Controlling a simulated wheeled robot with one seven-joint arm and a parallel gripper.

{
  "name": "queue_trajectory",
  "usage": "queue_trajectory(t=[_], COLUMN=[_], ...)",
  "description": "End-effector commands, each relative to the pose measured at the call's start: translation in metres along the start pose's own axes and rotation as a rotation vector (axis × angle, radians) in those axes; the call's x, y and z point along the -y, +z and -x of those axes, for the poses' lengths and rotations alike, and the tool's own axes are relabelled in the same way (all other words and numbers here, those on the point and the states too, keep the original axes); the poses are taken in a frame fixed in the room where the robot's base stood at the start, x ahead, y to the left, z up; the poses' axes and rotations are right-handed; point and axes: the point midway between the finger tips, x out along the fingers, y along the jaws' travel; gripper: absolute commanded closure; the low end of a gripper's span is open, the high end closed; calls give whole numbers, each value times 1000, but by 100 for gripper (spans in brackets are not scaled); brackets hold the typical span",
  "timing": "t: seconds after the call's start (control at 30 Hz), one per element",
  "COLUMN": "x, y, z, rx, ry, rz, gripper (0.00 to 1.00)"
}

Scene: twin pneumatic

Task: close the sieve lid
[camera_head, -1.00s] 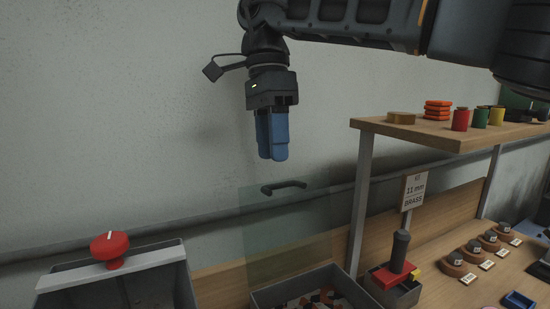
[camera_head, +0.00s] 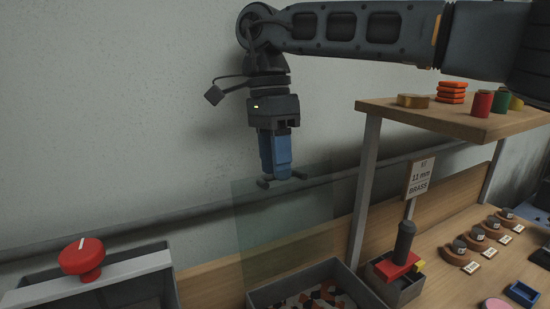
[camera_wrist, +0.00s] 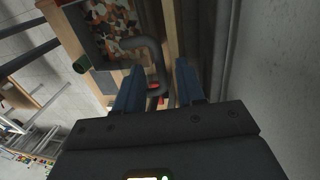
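The sieve lid (camera_head: 285,225) is a clear, greenish panel standing upright and raised above the grey sieve box (camera_head: 340,274). Its dark handle (camera_head: 299,175) is at the top edge. My gripper (camera_head: 277,177) points down with its blue fingers at the handle, covering the handle's middle in the head view. In the wrist view my fingers (camera_wrist: 159,82) are apart, with the dark curved handle (camera_wrist: 151,50) showing in the gap between and beyond them. I cannot tell whether either finger touches it. The box holds mixed small coloured pieces (camera_wrist: 112,22).
A wooden shelf (camera_head: 450,118) on metal posts stands close on the right, with coloured cylinders on it. Below are a sign (camera_head: 420,177), a red block with a black grip (camera_head: 399,262) and several round pieces. A bin with a red knob (camera_head: 82,258) is at left.

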Motion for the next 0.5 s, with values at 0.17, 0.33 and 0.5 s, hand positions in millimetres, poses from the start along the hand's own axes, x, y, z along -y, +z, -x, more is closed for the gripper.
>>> queue_trajectory(t=[0.17,0.33,0.5], x=[0,0,0], y=[0,0,0], z=[-2,-2,-2], rx=[0,0,0], ry=[-1,-1,-1], rz=[0,1,1], gripper=[61,68,84])
